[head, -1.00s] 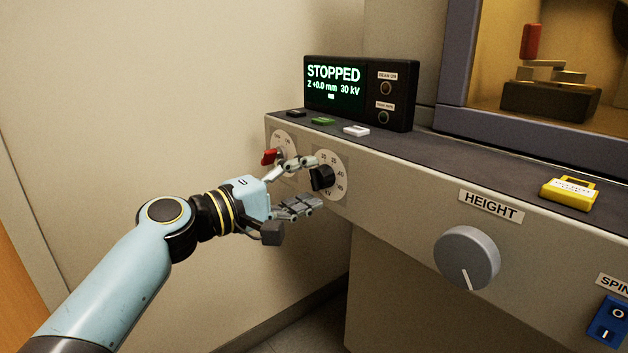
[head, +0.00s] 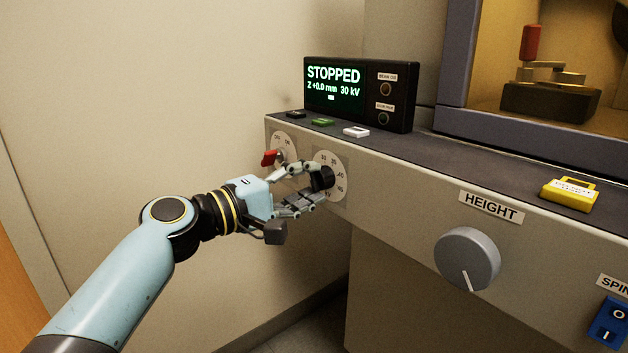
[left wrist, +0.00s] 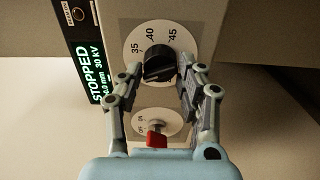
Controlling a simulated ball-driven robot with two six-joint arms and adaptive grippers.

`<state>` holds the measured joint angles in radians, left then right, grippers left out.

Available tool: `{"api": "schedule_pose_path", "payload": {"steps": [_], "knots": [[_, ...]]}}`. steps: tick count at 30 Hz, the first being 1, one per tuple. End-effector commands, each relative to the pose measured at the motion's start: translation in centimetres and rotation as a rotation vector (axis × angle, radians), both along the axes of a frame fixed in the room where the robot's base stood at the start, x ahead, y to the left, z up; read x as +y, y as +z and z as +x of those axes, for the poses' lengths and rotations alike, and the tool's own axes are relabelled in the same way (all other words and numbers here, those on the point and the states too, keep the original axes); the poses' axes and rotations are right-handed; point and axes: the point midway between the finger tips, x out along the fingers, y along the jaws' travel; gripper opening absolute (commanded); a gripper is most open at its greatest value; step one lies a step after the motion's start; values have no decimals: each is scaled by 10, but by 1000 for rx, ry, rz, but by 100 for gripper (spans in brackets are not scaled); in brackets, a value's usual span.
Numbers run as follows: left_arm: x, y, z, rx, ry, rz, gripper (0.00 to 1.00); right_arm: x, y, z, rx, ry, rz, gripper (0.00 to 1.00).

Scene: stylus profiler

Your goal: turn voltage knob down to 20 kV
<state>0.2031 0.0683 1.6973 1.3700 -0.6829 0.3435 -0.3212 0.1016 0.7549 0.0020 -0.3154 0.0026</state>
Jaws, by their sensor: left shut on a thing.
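The voltage knob (head: 327,177) is a black knob on a white numbered dial (head: 341,163) on the grey front panel. In the left wrist view the black knob (left wrist: 158,62) sits between my fingers, with 35, 40 and 45 readable on the dial (left wrist: 130,50). My left gripper (head: 318,184) is shut on the knob, one finger on each side; it also shows in the left wrist view (left wrist: 164,78). The display (head: 335,88) reads STOPPED, Z +0.0 mm, 30 kV. My right gripper is not in view.
A red-handled switch (head: 269,158) on a second round dial is left of the knob, close to my fingers. A grey HEIGHT knob (head: 467,259), a blue switch (head: 609,322) and a yellow tag (head: 569,194) are to the right. Small black, green and white pieces lie on the ledge.

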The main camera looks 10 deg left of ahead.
Motion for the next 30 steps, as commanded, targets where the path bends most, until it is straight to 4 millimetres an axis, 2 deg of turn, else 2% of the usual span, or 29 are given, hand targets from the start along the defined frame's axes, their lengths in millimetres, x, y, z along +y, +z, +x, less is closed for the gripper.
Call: {"api": "schedule_pose_path", "payload": {"steps": [4, 21, 23, 26, 27, 30], "knots": [[0, -1, 0, 28, 0, -35, 0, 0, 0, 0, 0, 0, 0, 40], [0, -1, 0, 889, 0, -1137, 0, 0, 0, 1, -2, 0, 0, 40], [0, -1, 0, 960, 0, -1228, 0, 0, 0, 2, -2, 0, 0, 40], [0, -1, 0, 960, 0, -1227, 0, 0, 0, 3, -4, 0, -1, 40], [0, -1, 0, 959, 0, -1226, 41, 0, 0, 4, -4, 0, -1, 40], [0, -1, 0, 959, 0, -1226, 54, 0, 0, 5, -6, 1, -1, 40]]}}
